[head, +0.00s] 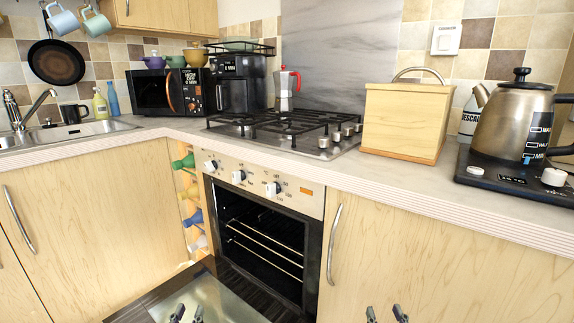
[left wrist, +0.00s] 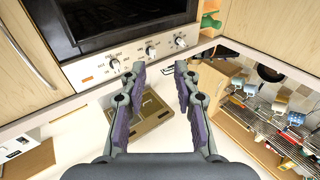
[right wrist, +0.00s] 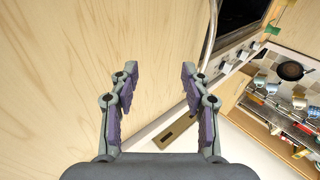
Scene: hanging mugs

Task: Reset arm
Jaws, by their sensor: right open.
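My left gripper (head: 188,313) shows at the bottom edge of the head view, in front of the lowered oven door (head: 152,300). In the left wrist view its two fingers (left wrist: 158,72) are spread apart with nothing between them. My right gripper (head: 386,315) is at the bottom edge of the head view, in front of a wooden cabinet door (head: 420,250). In the right wrist view its fingers (right wrist: 160,72) are also apart and empty. A light blue mug (head: 63,21) and a green mug (head: 97,25) hang at the upper left, far from both grippers.
The oven (head: 262,235) stands open. The counter carries a gas hob (head: 290,130), a wooden bread box (head: 405,120), a kettle (head: 510,120), a black microwave (head: 165,92) and a sink (head: 75,132). Metal handles (head: 333,245) stick out from the cabinet fronts.

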